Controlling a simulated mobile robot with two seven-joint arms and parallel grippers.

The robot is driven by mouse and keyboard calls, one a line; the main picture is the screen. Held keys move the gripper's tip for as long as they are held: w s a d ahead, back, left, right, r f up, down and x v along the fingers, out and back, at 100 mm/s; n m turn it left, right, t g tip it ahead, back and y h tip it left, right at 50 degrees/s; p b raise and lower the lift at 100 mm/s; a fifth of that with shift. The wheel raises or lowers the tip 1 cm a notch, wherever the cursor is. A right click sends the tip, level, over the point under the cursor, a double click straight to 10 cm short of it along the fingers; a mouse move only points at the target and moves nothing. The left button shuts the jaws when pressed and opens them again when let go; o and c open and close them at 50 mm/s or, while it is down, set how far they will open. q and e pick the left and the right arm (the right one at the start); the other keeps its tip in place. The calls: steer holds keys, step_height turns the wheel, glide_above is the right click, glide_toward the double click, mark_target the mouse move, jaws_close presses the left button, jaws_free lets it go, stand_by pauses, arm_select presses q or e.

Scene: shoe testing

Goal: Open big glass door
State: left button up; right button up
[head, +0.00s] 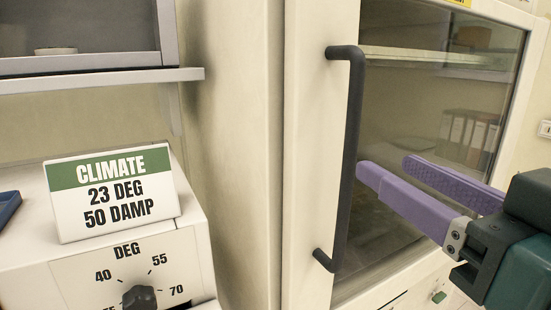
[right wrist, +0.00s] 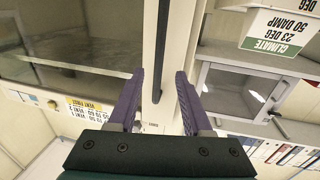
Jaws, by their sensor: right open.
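The big glass door (head: 318,120) has a cream frame around a large dark pane and appears shut. Its long black vertical handle (head: 351,160) is fixed near the left edge of the pane. My right gripper (head: 385,166) has two purple fingers, open and empty, pointing left just to the right of the handle's middle. In the upside-down right wrist view, the handle (right wrist: 162,45) runs between the two open fingers; I cannot tell whether the fingertips reach past it. My left gripper is not in view.
A white box with a dial (head: 139,297) and a CLIMATE sign (head: 112,192) stands at the left. A shelf (head: 100,80) juts out above it. Binders (head: 468,135) show through the glass. The space in front of the door's handle is clear.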

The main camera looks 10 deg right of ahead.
mark_target(355, 147)
steer(key=w+p, duration=0.1)
steer(key=w, duration=0.4)
steer(key=w+a+p, duration=0.1)
steer(key=w, duration=0.2)
steer(key=shift+r+p, duration=0.15)
steer(key=shift+p, duration=0.15)
steer(key=shift+w+a, duration=0.1)
steer(key=shift+w, duration=0.3)
jaws_close()
stand_by(0.7)
